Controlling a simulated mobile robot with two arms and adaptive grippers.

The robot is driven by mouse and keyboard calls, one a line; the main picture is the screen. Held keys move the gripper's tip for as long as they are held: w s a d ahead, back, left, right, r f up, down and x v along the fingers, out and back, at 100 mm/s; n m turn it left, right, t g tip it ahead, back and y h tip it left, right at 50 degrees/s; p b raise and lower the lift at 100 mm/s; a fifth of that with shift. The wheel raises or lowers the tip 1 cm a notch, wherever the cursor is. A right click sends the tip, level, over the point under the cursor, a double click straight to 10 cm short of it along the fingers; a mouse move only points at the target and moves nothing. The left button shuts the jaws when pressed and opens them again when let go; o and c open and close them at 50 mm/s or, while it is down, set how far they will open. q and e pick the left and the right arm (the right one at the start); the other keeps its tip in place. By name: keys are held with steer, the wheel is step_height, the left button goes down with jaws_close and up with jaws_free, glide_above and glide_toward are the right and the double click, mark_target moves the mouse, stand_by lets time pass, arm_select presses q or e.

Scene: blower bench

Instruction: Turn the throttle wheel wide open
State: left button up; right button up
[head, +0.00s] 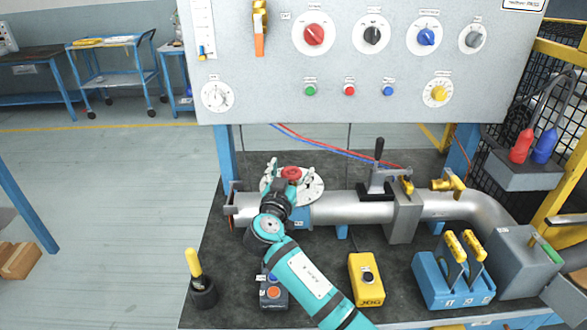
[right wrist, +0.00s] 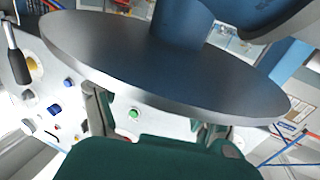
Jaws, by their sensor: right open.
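The throttle wheel (head: 291,172) is a small red wheel above a round white dial plate (head: 314,190) on the silver pipe. My right gripper (head: 288,171) reaches in from the front, its open fingers on either side of the red wheel. I cannot tell whether they touch it. Part of the dial is hidden behind my gripper and wrist. In the right wrist view, the spread fingers of my right gripper (right wrist: 155,125) stand near the rim of a large dark disc (right wrist: 130,60), apparently the dial plate's underside; the red wheel does not show there. My left gripper is not in view.
The control panel (head: 350,95) with knobs and buttons stands behind. A yellow box (head: 366,280), a cup with a yellow-handled tool (head: 202,290) and a blue block (head: 455,285) stand in front.

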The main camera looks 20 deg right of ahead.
steer(key=shift+c, duration=0.7)
steer(key=c, duration=1)
steer(key=shift+c, duration=0.2)
steer(key=shift+y, duration=0.3)
